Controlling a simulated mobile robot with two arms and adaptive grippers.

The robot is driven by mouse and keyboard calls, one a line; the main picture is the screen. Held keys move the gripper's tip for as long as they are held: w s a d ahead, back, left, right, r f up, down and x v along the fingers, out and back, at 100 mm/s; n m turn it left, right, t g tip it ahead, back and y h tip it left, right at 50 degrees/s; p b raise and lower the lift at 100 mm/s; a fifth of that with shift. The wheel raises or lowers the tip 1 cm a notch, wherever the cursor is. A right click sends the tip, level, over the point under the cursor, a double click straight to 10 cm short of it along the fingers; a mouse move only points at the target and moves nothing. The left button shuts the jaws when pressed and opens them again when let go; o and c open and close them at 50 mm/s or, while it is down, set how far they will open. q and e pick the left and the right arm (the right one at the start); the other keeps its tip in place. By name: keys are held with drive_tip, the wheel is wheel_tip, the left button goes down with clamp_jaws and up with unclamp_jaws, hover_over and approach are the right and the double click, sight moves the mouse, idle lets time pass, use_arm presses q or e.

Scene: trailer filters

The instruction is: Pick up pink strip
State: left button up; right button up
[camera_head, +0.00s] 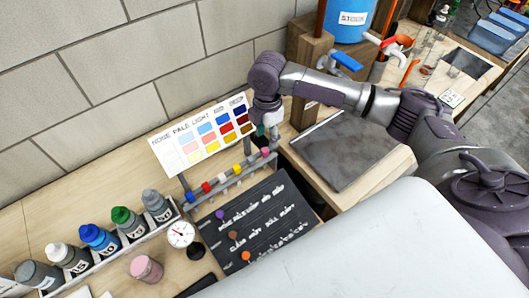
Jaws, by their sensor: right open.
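A small pink piece (265,151), which looks like the pink strip, stands at the right end of a grey rack (229,181). Several other coloured pieces stand along the rack, including yellow (237,168), white (221,177), red (206,187) and blue (190,196). My right gripper (272,132) points down just above and behind the pink piece and looks apart from it. It is open, small in the picture and partly hidden by its own wrist. My left gripper is out of view.
A colour chart (205,135) stands behind the rack. A dark lettered board (265,215) lies in front. Several bottles (99,238), a round dial (180,235) and a pink jar (146,268) are at left. A dark grey plate (345,150) lies right; a blue bucket (350,20) stands behind.

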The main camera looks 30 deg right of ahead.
sight(265, 149)
drive_tip(key=f, duration=0.1)
drive_tip(key=f+p, duration=0.1)
drive_tip(key=f, duration=0.1)
drive_tip(key=shift+a+f, duration=0.3)
drive_tip(key=shift+f, duration=0.55)
drive_tip(key=c, duration=0.7)
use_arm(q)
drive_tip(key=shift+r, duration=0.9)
use_arm(e)
drive_tip(key=shift+c, duration=0.7)
